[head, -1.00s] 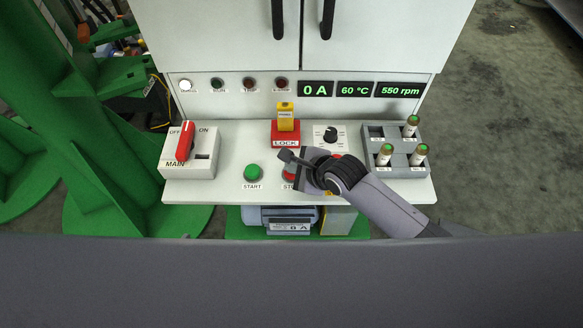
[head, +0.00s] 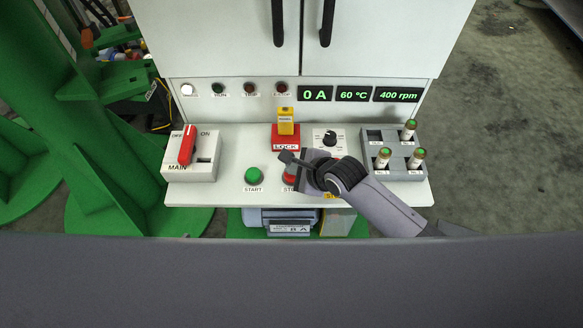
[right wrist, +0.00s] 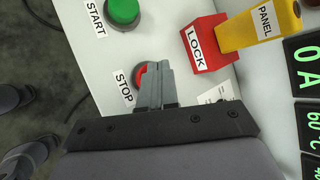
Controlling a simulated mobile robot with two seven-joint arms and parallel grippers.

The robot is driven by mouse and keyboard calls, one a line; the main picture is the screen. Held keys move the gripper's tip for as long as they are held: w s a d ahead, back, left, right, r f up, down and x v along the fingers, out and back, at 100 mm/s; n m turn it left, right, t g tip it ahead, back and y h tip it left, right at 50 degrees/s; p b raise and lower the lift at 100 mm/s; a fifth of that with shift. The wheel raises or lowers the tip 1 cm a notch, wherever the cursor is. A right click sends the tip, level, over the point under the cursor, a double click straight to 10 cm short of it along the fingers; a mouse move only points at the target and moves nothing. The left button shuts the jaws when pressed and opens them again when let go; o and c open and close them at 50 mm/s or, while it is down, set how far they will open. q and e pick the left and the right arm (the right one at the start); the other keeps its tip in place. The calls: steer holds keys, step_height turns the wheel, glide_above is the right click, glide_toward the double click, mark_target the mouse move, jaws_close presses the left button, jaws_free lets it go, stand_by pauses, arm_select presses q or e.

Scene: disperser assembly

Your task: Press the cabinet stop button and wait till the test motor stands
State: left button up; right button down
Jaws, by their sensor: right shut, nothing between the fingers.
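The red stop button (head: 290,176) is on the white cabinet shelf, mostly hidden by my right gripper in the head view. In the right wrist view the stop button (right wrist: 142,75) shows beside its STOP label, with the fingertips (right wrist: 153,68) over it; I cannot tell if they touch it. My right gripper (head: 287,158) is shut and empty. The displays read 0 A (head: 315,94), 60 °C (head: 353,94) and 400 rpm (head: 398,94). The test motor (head: 288,218) is partly visible under the shelf. My left gripper is not in view.
The green START button (head: 253,176) is left of STOP. A red MAIN switch (head: 187,145), a red LOCK block (head: 285,139) with a yellow piece, a dial (head: 330,138) and a grey fuse holder (head: 376,136) with fuses also stand on the shelf. A green frame (head: 120,170) is at left.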

steer(key=shift+r+p, duration=0.3)
steer(key=shift+r, duration=0.15)
step_height(320, 180, up, 2)
steer(key=shift+r+p, duration=0.2)
steer(key=shift+p, duration=0.1)
steer(key=shift+r, duration=1.35)
steer(key=shift+s+d+f, duration=0.15)
steer(key=shift+s+f, duration=0.1)
steer(key=s+d+f+n+t+h, duration=0.2)
steer(key=s+d+n, duration=0.7)
steer(key=n, duration=0.1)
steer(key=s+d+f+n+t+h, duration=0.1)
steer(key=s+d+f+n+h, duration=0.1)
steer(key=s+d+n, duration=0.7)
steer(key=shift+d+f+n+t, duration=0.4)
steer(key=shift+d+f+n, duration=0.35)
steer(key=shift+n, duration=0.25)
